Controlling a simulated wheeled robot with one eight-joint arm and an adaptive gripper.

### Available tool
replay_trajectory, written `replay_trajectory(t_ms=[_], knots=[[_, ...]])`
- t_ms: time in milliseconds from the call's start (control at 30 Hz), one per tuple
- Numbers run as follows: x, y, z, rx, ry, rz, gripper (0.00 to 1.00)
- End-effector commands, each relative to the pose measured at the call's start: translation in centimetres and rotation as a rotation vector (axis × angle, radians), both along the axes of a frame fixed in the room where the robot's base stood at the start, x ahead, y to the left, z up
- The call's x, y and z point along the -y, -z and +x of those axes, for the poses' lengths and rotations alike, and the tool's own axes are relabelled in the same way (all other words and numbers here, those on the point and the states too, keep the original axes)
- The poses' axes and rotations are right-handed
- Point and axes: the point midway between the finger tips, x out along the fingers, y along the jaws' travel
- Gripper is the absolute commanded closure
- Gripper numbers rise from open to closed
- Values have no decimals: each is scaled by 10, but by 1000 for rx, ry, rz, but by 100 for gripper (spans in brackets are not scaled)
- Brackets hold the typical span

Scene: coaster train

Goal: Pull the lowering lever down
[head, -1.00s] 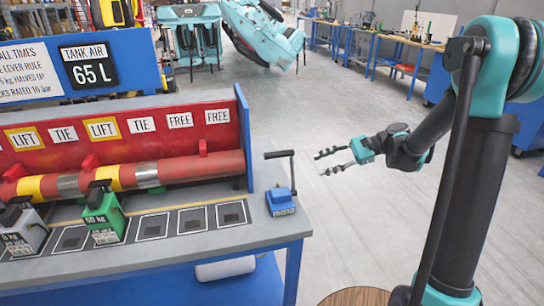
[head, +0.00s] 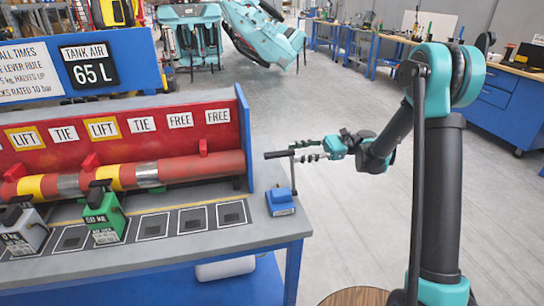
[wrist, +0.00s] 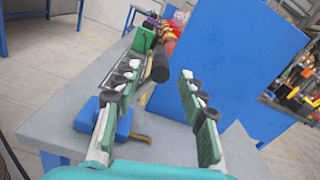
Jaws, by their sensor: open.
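The lowering lever is a blue base block (head: 281,203) at the right front of the grey bench, with a thin upright arm and a black horizontal handle (head: 276,154) at its top. In the wrist view the black handle (wrist: 160,67) shows nearly end-on between the two fingers, toward their far ends. The blue base (wrist: 117,121) is partly hidden behind the left finger. My gripper (head: 300,151) is open at about the handle's height, with its fingertips at the handle's right end. I see no clear contact with the handle.
A blue side panel (head: 244,139) stands just left of the lever; in the wrist view it (wrist: 232,72) is close beyond the right finger. A red roller (head: 215,162) and a green 50 kg weight (head: 104,222) are farther left.

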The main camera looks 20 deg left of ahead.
Motion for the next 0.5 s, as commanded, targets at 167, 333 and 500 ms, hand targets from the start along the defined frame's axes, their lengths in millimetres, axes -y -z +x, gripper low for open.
replay_trajectory(t_ms=[167,333,500], knots=[[-31,0,-21,0,-3,0,59],[-56,0,-36,0,-2,0,59],[-73,0,-45,0,0,0,59]])
